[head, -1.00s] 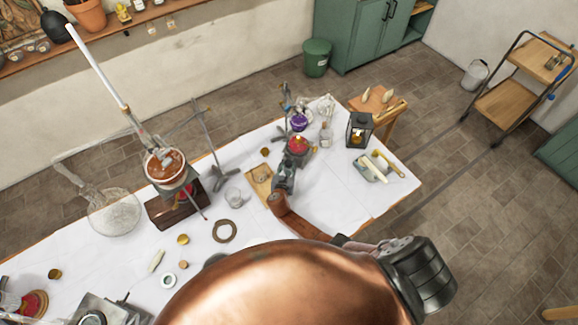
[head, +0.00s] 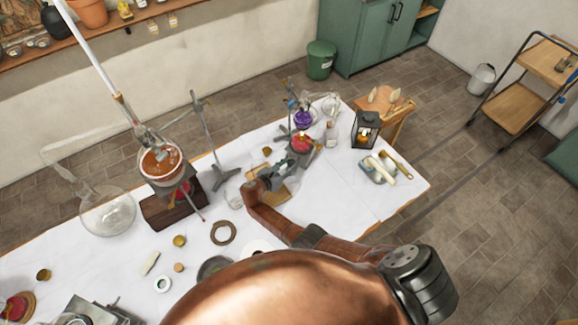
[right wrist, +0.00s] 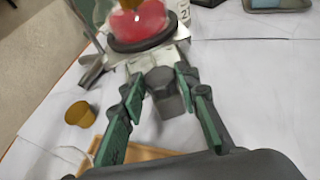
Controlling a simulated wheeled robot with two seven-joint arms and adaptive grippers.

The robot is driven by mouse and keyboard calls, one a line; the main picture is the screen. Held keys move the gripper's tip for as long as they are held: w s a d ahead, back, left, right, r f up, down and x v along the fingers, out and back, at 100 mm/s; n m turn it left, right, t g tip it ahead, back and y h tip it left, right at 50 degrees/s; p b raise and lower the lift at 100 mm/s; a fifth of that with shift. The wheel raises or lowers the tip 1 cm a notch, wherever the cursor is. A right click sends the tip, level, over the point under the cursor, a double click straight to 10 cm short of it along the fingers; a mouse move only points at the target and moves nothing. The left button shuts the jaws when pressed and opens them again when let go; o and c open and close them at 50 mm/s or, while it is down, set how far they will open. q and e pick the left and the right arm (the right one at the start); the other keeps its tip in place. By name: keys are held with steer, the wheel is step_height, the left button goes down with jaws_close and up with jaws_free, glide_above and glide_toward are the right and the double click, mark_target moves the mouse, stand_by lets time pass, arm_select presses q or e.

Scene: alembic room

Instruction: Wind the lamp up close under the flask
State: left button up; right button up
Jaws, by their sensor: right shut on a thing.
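The purple flask (head: 303,119) hangs on a stand at the back right of the table. The red lamp (head: 301,143) sits just below it on a small grey lab jack (head: 304,157); the wrist view cuts off the top of the lamp (right wrist: 140,22). My right gripper (head: 285,162) reaches the front of the jack. In the right wrist view its two green-padded fingers (right wrist: 158,98) are shut on the jack's dark knob (right wrist: 165,92). The exact gap between lamp and flask is too small to judge. My left gripper is not in view.
A wooden tray (head: 283,199) lies under my right wrist. A black lantern (head: 366,130) and a small tray (head: 378,170) are on the right. A yellow cup (right wrist: 80,114) stands beside the gripper.

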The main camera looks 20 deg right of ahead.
mark_target(289, 165)
steer(key=o, duration=0.9)
step_height(289, 165, up, 10)
steer(key=shift+r, duration=0.1)
stand_by(0.4)
